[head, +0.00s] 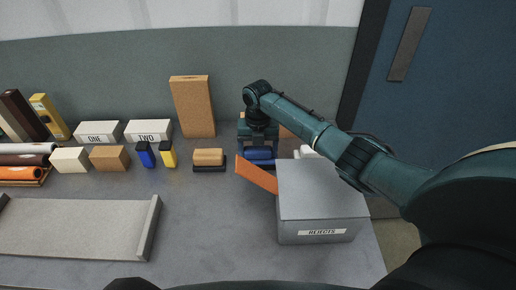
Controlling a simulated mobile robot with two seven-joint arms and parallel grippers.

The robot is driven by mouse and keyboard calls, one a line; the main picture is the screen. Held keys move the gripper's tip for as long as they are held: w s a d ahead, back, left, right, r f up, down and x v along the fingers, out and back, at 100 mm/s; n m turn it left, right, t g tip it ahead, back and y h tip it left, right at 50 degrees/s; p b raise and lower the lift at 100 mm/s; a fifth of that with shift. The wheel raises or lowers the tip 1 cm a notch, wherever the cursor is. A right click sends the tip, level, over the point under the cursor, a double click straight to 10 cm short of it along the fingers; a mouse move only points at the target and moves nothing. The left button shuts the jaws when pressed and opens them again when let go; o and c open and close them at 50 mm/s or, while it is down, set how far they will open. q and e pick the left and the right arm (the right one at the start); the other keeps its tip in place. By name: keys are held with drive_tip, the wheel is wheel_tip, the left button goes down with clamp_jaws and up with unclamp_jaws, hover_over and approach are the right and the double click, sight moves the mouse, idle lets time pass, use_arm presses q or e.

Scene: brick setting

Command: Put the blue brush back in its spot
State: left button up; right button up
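The blue brush (260,153) lies on the grey table behind the reject box, with a dark lower part like the tan brush's. My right gripper (258,143) points down directly over it and hides its top. I cannot tell whether the fingers are closed on the brush or only around it. A tan brush (208,157) with a dark base lies to its left, a short gap away. My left gripper is not in view.
A grey box labelled REJECTS (322,206) stands in front of my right forearm, with an orange slanted piece (257,175) at its left. Blue and yellow small items (168,154), a tall tan block (193,107) and ONE and TWO boxes (148,131) stand left. Front-middle table is clear.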

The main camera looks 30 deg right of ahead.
sight(258, 149)
drive_tip(key=o, duration=0.5)
drive_tip(key=shift+c, duration=0.2)
wheel_tip(258, 149, up, 12)
drive_tip(key=shift+r, duration=0.15)
idle(0.5)
